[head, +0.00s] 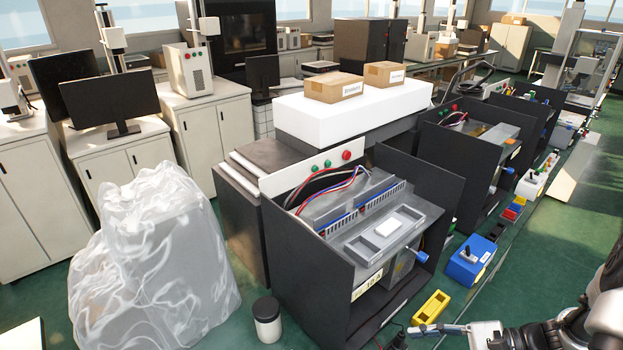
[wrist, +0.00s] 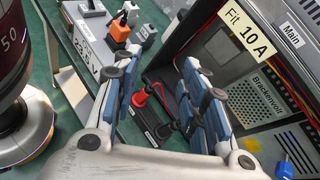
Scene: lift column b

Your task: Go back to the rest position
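My gripper (head: 458,328) shows at the bottom right of the head view, low beside the front of the nearest black cabinet (head: 317,275). In the wrist view my gripper (wrist: 160,78) has its two blue-padded fingers spread well apart. Nothing is held between them. Behind the gap a red and black part (wrist: 150,108) lies below, apart from the fingers as far as I can tell. The cabinet front with its "Fit 10 A" label (wrist: 250,28) is close to the right finger.
A yellow bin (head: 431,307) and a blue box (head: 470,262) are close to my gripper. A black-lidded jar (head: 267,320) and a plastic-wrapped load (head: 155,255) stand to the left. Further black cabinets (head: 470,165) line the row behind. Green floor is open at far right.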

